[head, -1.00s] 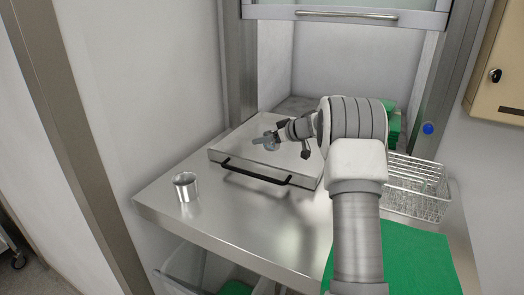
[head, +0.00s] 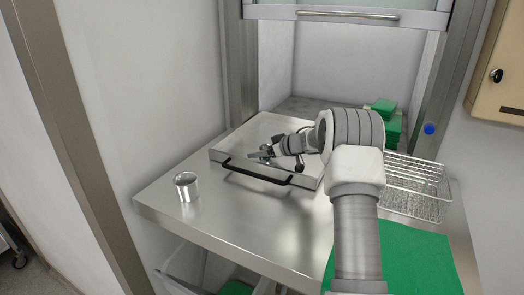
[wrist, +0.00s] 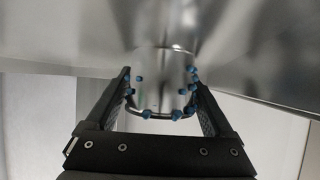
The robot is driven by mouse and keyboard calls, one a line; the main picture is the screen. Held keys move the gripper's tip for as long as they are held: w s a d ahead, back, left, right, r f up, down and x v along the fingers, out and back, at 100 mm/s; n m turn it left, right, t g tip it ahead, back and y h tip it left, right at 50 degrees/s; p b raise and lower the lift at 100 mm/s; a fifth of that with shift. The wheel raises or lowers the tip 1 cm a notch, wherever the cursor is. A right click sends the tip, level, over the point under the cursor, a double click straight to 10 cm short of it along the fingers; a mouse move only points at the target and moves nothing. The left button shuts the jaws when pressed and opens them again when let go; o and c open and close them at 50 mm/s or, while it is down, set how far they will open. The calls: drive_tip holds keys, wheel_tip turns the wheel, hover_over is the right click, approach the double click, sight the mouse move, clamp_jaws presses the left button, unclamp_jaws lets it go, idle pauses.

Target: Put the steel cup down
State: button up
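In the wrist view a shiny rounded steel cup (wrist: 162,85) sits between the two dark fingers of my gripper (wrist: 162,95), which touch it on both sides. Small blue knobs show around its edge. In the head view my gripper (head: 266,155) is low over the steel box with the black handle; the cup in it is small and mostly hidden there. I cannot tell whether it touches the box top. Another plain steel cup (head: 186,187) stands upright on the counter at the left, apart from my gripper.
The steel box (head: 233,154) has a black handle (head: 255,174) along its front. The steel counter (head: 235,215) is clear in front of it. A wire basket (head: 420,190) and a green mat (head: 400,260) are at the right. Green blocks (head: 385,110) are stacked behind my arm.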

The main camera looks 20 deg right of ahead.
drive_tip(key=shift+o, duration=0.6)
drive_tip(key=shift+r, duration=0.1)
